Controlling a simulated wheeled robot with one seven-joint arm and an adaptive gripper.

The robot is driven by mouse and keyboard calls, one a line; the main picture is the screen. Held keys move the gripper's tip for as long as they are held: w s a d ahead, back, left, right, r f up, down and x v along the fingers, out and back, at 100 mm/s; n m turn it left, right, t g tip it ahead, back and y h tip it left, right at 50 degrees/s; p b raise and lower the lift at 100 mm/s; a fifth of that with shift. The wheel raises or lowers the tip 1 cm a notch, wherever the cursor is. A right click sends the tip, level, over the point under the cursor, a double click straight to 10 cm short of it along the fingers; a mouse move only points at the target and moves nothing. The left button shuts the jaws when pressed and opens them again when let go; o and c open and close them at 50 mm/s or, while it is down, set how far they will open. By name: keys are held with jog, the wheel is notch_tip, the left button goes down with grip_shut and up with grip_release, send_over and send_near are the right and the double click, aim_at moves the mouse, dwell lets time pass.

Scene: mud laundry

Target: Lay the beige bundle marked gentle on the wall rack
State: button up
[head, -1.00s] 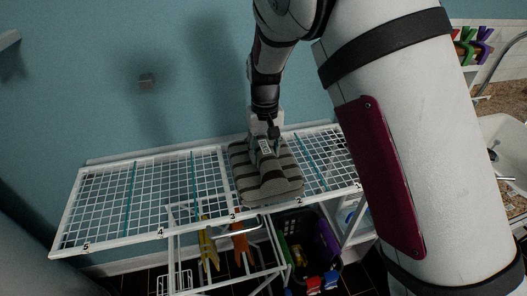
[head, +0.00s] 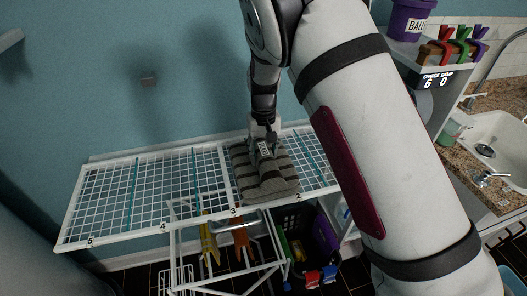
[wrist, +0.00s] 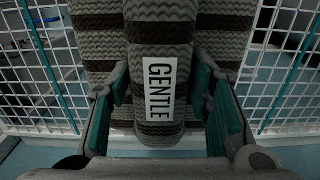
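The beige bundle (head: 270,183) has dark stripes and a raised middle part with a white GENTLE label. It is at the white wire wall rack (head: 115,238), over the section between the marks 3 and 2. Its near end covers part of the rack's front rail. I cannot tell if it rests on the wires or hangs just above them. My gripper (head: 262,143) is over it from above. In the wrist view, the teal finger pads of my gripper (wrist: 160,88) close on both sides of the bundle's raised part (wrist: 161,35). The label faces the camera between the fingers.
Rack sections to the left, by the marks 4 and 5 (head: 90,241), are empty. Below stand a white wire frame with yellow and orange gloves (head: 241,243) and a dark crate (head: 292,222). A sink (head: 497,145) and a purple tub (head: 408,20) are at the right.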

jog(key=o, duration=0.3)
